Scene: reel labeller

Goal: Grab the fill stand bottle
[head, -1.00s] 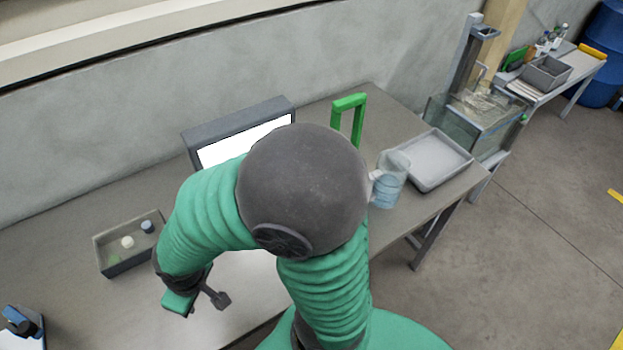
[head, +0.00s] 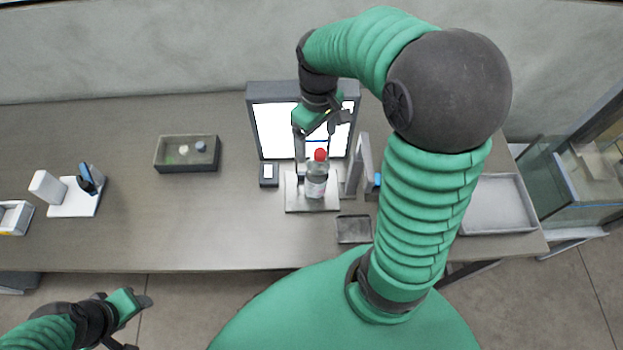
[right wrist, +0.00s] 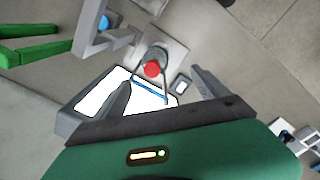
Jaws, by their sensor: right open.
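A clear bottle with a red cap (head: 317,182) stands upright on the metal plate of the fill stand (head: 297,203), in front of a lit white panel. My right gripper (head: 319,140) is open and empty, above and behind the bottle. In the right wrist view the red cap (right wrist: 152,69) shows between and just beyond the fingertips (right wrist: 160,78); I see no contact. The bottle's body is partly hidden under its cap there. My left gripper (head: 130,320) is low at the left, off the table's front edge; its jaw state is unclear.
The lit panel (head: 275,128) stands behind the bottle and a grey upright (head: 358,165) close to its right. A small dark box (head: 269,175) lies left of the plate. A grey bin (head: 187,153) is farther left; a pale tray (head: 495,205) is at the right.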

